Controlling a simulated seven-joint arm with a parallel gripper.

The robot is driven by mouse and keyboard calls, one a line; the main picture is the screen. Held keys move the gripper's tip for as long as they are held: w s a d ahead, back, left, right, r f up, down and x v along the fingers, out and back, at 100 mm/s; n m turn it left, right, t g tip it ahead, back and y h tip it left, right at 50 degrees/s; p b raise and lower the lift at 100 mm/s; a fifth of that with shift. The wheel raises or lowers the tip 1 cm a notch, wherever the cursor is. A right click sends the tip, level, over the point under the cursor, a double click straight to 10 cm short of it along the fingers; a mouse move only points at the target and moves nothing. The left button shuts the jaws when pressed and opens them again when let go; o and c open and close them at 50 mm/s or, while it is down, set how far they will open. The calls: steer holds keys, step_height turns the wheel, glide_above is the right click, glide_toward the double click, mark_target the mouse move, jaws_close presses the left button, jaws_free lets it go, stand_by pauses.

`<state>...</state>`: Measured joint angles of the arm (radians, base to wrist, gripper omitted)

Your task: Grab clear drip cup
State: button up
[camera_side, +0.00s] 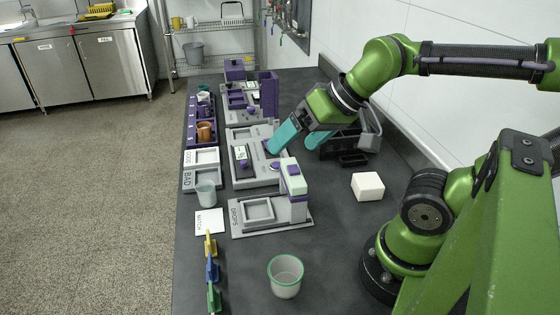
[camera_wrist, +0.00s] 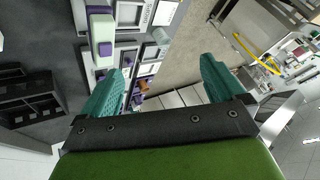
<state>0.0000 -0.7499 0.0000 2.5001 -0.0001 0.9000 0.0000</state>
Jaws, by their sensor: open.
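A small clear, greyish cup (camera_side: 206,194) stands upright at the left edge of the dark counter, between the GOOD/BAD trays and a white WATCH card. A larger translucent cup with a green rim (camera_side: 285,275) stands upright at the counter's near end. I cannot tell for certain which is the drip cup. My gripper (camera_side: 290,147) has two teal fingers spread apart and empty. It is over the grey machine station, beyond and to the right of the small cup, apart from both cups. Its fingers also show in the wrist view (camera_wrist: 160,78), with nothing between them.
The DROPS station (camera_side: 262,212) with a green-white and purple column stands between the cups. The GOOD/BAD trays (camera_side: 201,168) and a purple rack with an orange mug (camera_side: 205,131) line the left edge. A white block (camera_side: 367,187) lies right. Coloured clips (camera_side: 211,270) stand at the near left edge.

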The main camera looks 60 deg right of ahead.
steer(key=m+g+h, duration=0.2)
steer(key=m+g, duration=0.1)
steer(key=g, duration=0.4)
glide_above(286, 276)
steer(key=s+a, duration=0.1)
steer(key=a, duration=0.1)
step_height(286, 276, down, 19)
steer(key=shift+s+a+f, duration=0.1)
steer(key=shift+s+a, duration=0.05)
steer(key=shift+w+d+f, duration=0.1)
steer(key=shift+d+f, duration=0.1)
steer(key=shift+f, duration=1.05)
steer(key=shift+w+d+f, duration=0.1)
steer(key=shift+d+f, duration=0.05)
steer(key=shift+f, duration=1.1)
steer(key=c, duration=1)
